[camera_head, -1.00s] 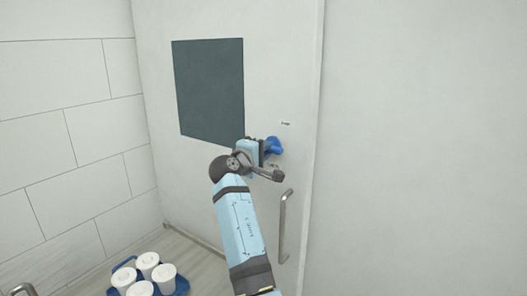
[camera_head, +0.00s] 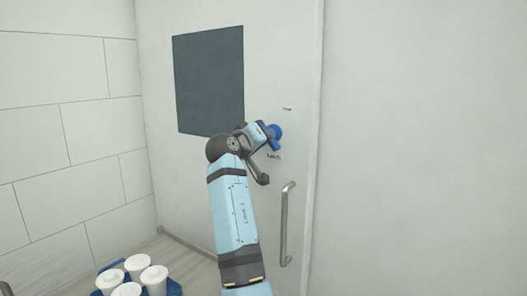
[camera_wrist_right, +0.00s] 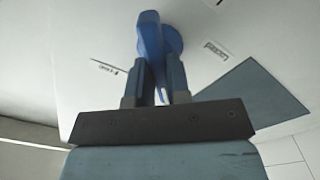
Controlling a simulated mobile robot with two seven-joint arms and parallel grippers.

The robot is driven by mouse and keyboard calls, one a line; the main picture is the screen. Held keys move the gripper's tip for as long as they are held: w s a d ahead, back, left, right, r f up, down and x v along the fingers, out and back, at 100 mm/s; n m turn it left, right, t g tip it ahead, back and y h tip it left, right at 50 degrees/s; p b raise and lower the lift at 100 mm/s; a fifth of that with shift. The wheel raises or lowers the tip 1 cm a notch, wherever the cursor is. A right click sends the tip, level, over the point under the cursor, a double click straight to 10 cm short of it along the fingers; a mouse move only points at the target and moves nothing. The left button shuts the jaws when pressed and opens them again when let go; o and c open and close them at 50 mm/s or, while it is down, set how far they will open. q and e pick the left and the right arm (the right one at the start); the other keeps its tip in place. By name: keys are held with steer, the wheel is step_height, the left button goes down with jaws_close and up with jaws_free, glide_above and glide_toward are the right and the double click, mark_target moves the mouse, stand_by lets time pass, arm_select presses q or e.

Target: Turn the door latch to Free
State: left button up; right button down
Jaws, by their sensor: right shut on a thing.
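The blue door latch (camera_head: 276,132) is on the white door (camera_head: 293,55), below a small label that seems to read Free (camera_head: 288,108). Another small label (camera_head: 273,156) is just below the latch. In the right wrist view, the gripper (camera_wrist_right: 158,85) is shut on the blue latch lever (camera_wrist_right: 149,40), one finger on each side. A Locked label (camera_wrist_right: 217,50) is right of it, and a smaller label (camera_wrist_right: 104,67) is on the left. My left gripper is not in view.
A metal door handle (camera_head: 286,225) stands below the latch. A dark panel (camera_head: 208,80) is set in the door. Several white lidded cups (camera_head: 154,275) stand in a blue tray (camera_head: 175,291) at lower left. A tiled wall (camera_head: 60,140) is at left.

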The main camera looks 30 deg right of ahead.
arm_select(q)
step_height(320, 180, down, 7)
steer(key=b, duration=0.7)
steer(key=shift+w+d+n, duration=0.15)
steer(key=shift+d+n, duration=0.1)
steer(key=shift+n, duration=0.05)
arm_select(e)
steer(key=m, duration=0.8)
steer(key=shift+r, duration=0.15)
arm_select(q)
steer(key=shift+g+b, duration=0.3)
arm_select(e)
steer(key=shift+m, duration=0.4)
steer(key=c, duration=1.2)
jaws_free()
steer(key=shift+d, duration=0.1)
steer(key=shift+o, duration=0.6)
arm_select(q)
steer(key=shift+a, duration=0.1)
